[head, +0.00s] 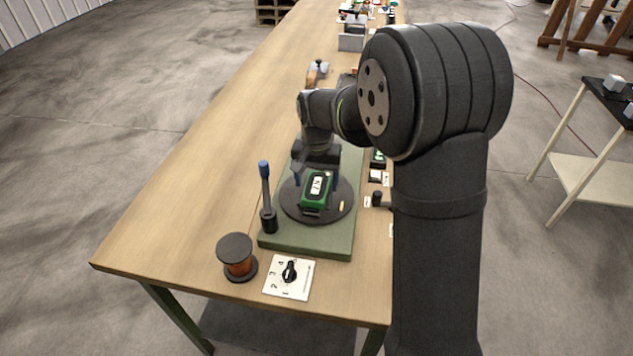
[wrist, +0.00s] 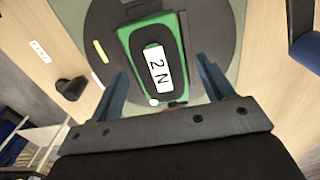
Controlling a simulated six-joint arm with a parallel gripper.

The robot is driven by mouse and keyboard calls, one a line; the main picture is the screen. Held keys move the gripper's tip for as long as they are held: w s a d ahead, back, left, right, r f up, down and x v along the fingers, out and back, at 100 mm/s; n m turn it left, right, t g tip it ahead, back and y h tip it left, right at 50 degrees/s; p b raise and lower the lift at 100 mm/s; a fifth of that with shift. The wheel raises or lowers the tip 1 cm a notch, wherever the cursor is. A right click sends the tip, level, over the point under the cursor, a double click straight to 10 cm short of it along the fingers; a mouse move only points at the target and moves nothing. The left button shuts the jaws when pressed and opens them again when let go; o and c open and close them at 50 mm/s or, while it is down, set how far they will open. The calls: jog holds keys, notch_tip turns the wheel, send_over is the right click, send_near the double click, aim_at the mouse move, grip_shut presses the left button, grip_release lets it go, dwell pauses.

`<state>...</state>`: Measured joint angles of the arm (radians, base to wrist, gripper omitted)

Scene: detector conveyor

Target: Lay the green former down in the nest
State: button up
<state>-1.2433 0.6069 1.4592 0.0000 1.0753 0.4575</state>
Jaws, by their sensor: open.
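The green former (head: 314,199) is a green-framed block with a black middle and a white label reading "2 N". It appears to lie flat on the round dark disc (head: 339,207), label up. In the wrist view the former (wrist: 136,43) sits slightly turned over the disc (wrist: 103,25). My gripper (head: 316,182) is open, its blue fingers apart near the former's end. In the wrist view my gripper (wrist: 162,70) has one finger on each side of that end, with a visible gap. I cannot make out a separate nest; any seat under the former is hidden.
The disc stands on a green base plate (head: 300,244) on the wooden bench. A blue-topped post (head: 265,190) rises at its left. A copper wire spool (head: 237,257) and a dial plate (head: 288,277) stand in front. The bench's left side is clear.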

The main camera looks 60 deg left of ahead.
aim_at(317, 186)
notch_tip(317, 186, up, 11)
dwell(0.3)
notch_tip(317, 186, down, 12)
jog(key=shift+r, duration=1.95)
jog(key=shift+f, duration=0.15)
